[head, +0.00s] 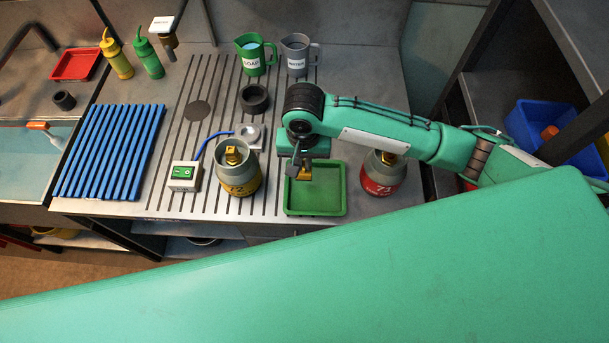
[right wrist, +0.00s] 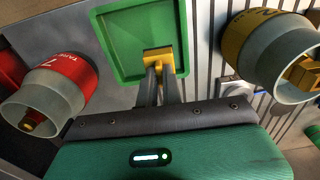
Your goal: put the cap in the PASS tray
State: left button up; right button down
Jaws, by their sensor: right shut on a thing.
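My right gripper (head: 304,172) is shut on a small brass-yellow piece, the cap (right wrist: 157,56), gripped between its fingertips. In the head view the gripper hangs over the green tray (head: 316,211), near its back part. In the right wrist view the cap shows in front of the tray's floor, and the green tray (right wrist: 101,45) lies beyond it. A gap below the cap cannot be judged surely. No PASS label can be read on the tray, and nothing else shows in it. My left gripper is not in view.
A red-banded cylinder (head: 379,184) stands right of the green tray and a yellow-banded one (head: 238,179) left of it. A small switch box (head: 184,177), blue rack (head: 110,150), dark ring (head: 254,99), two jugs and a red tray (head: 75,65) are also on the counter.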

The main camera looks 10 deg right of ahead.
aim_at(304, 165)
jog(key=shift+f+p, duration=0.75)
jog(key=shift+f, duration=3.7)
jog(key=shift+f, duration=0.1)
jog(key=c, duration=1.6)
grip_release()
jog(key=shift+o, duration=0.2)
notch_tip(304, 165, up, 11)
jog(key=b, duration=0.3)
jog(key=shift+r, duration=0.65)
jog(key=shift+f, duration=0.1)
